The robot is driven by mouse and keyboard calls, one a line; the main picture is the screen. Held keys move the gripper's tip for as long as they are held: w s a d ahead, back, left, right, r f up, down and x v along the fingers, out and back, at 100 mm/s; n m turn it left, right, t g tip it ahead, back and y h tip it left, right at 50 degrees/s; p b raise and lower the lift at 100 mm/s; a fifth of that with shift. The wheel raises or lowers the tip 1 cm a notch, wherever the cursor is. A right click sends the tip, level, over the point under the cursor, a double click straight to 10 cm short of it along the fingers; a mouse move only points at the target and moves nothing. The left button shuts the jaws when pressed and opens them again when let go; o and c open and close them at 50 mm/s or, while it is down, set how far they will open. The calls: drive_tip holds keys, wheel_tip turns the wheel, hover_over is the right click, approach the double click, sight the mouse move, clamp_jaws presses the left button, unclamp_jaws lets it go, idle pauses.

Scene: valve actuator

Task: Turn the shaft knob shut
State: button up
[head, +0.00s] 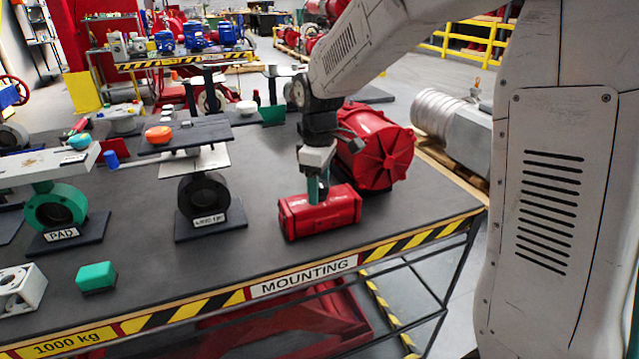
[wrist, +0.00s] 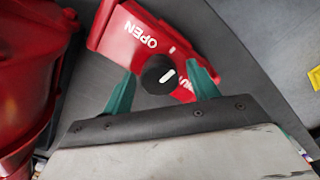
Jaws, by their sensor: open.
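The red valve actuator (head: 322,212) lies on the dark mounting table near its front right edge. In the wrist view the red actuator body (wrist: 124,38) carries the white word OPEN, and part of a second word shows beside the knob. The black shaft knob (wrist: 160,75) is round with a white line mark. My gripper (wrist: 162,90) is open, with one green fingertip on each side of the knob. Whether the fingers touch the knob cannot be told. In the head view my gripper (head: 318,188) points down at the actuator's top and hides the knob.
A large red ribbed housing (head: 375,148) stands right behind the actuator and close to my wrist. A black valve on a stand (head: 205,200) is to the left. A green block (head: 96,277) lies at the front left. The table is clear around the actuator's left side.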

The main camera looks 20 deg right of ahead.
drive_tip(key=shift+c, duration=0.3)
drive_tip(key=c, duration=0.9)
drive_tip(key=m, duration=0.4)
drive_tip(key=shift+m, duration=0.3)
drive_tip(key=m, duration=0.3)
drive_tip(key=shift+w+d+m, duration=0.1)
drive_tip(key=shift+m, duration=0.2)
drive_tip(key=m, duration=0.4)
drive_tip(key=shift+d+m, duration=0.1)
drive_tip(key=shift+m, duration=2.1)
